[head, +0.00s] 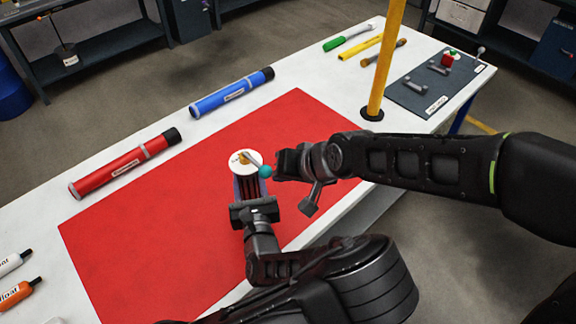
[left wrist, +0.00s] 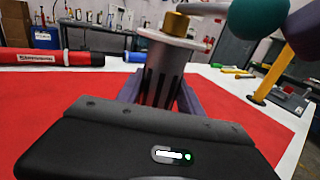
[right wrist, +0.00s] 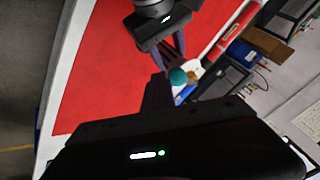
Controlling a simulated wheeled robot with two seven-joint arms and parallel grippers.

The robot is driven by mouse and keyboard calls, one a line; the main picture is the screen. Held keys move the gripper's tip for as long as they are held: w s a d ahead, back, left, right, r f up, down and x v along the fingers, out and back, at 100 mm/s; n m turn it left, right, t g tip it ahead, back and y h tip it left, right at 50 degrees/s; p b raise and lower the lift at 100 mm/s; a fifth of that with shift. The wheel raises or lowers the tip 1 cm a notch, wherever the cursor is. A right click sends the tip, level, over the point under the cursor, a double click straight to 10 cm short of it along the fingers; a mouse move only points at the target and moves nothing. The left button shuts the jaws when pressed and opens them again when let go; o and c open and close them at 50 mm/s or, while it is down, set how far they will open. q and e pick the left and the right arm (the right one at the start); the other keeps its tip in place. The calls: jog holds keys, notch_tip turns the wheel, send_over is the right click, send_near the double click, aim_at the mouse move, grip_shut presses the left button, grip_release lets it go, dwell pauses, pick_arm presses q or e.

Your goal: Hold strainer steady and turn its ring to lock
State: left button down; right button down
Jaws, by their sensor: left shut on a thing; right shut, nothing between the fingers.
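A brass hub (left wrist: 176,23) sits on top, with a pale lever ending in a teal ball (head: 265,171). My left gripper (head: 250,190) is shut on the strainer's body from the near side, one finger on each flank in the left wrist view. My right gripper (head: 278,165) is shut and empty, just right of the teal ball. In the right wrist view its fingertips are beside the ball (right wrist: 178,76); I cannot tell whether they touch.
A red mat (head: 130,240) covers the middle of the white table. A red tube (head: 125,163) and a blue tube (head: 232,93) lie behind it. A yellow post (head: 386,60) stands behind my right arm. A grey board (head: 425,85) with small parts lies at far right.

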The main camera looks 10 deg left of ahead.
aim_at(265, 178)
jog(key=shift+s+a+r+m+h, duration=0.1)
jog(key=shift+s+a+m+h, duration=0.35)
jog(key=shift+s+a, duration=0.95)
jog(key=shift+w, duration=0.25)
jog(key=shift+w, duration=0.6)
jog(key=shift+r, duration=0.1)
jog(key=v, duration=1.1)
jog(key=shift+s+d, duration=0.4)
jog(key=shift+s, duration=0.05)
jog(key=shift+w+d, duration=0.1)
